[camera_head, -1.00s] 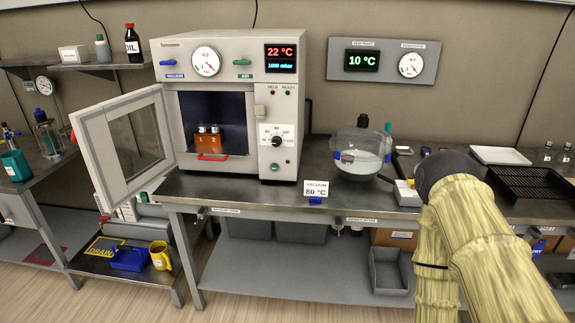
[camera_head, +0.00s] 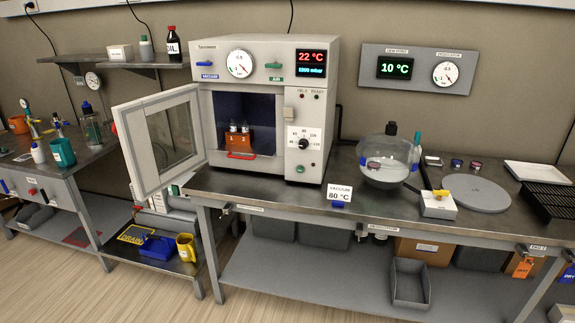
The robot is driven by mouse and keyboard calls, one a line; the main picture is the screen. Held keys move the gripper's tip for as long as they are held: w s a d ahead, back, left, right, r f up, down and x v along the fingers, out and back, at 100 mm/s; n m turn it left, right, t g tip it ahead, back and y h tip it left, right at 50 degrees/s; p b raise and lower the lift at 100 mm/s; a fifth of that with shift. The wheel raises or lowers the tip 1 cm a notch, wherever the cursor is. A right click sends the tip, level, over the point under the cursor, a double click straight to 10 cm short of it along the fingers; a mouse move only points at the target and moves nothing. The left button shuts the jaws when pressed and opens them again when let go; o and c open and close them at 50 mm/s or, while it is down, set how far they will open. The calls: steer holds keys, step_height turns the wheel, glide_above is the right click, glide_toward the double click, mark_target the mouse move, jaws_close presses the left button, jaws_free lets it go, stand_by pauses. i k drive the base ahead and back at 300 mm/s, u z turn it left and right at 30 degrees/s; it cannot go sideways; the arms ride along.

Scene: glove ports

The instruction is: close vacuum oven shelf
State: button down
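The vacuum oven (camera_head: 317,130) is a pale box on the bench, reading 22 °C in red. Its door (camera_head: 141,120) stands wide open, swung out to the left. Inside the dark chamber an orange-brown block (camera_head: 239,141) carries two small vials. A red handle (camera_head: 241,155), apparently the shelf's front, shows below the block at the chamber mouth. The shelf plate is mostly hidden, and I cannot tell how far out it sits. My gripper is not in view.
A glass desiccator (camera_head: 387,162) stands right of the oven. A white box with a yellow knob (camera_head: 438,203) and a grey disc (camera_head: 475,194) lie farther right. A "VACUUM 80 °C" sign (camera_head: 339,193) is at the bench's front edge. Floor in front is clear.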

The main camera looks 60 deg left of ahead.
mark_target(264, 144)
steer(key=i, duration=0.9)
steer(key=u, duration=1.7)
